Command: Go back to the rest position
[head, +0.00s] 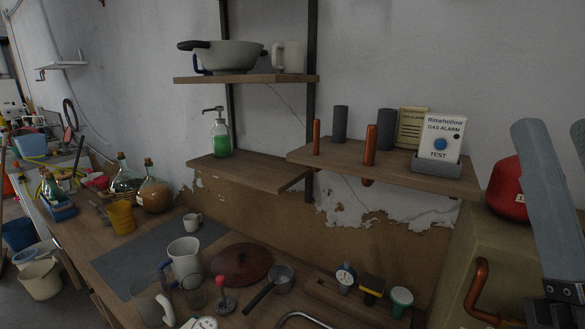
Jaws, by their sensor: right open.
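My right gripper (553,132) is at the right edge, its grey fingers pointing up and apart, with nothing between them. The second finger is cut off by the frame. It is in front of a red rounded container (508,190) and right of the gas alarm box (440,138) on the shelf. My left gripper is not in view. A glass demijohn with amber contents (154,194) stands on the counter at left, beside a greenish glass one (124,181).
The wooden counter (145,232) holds a white jug (185,259), clear glasses, a brown lid (241,264) and a saucepan (283,279). The lower right shelf (400,172) carries dark cylinders and orange upright pieces. A green soap bottle (220,137) stands on the left shelf.

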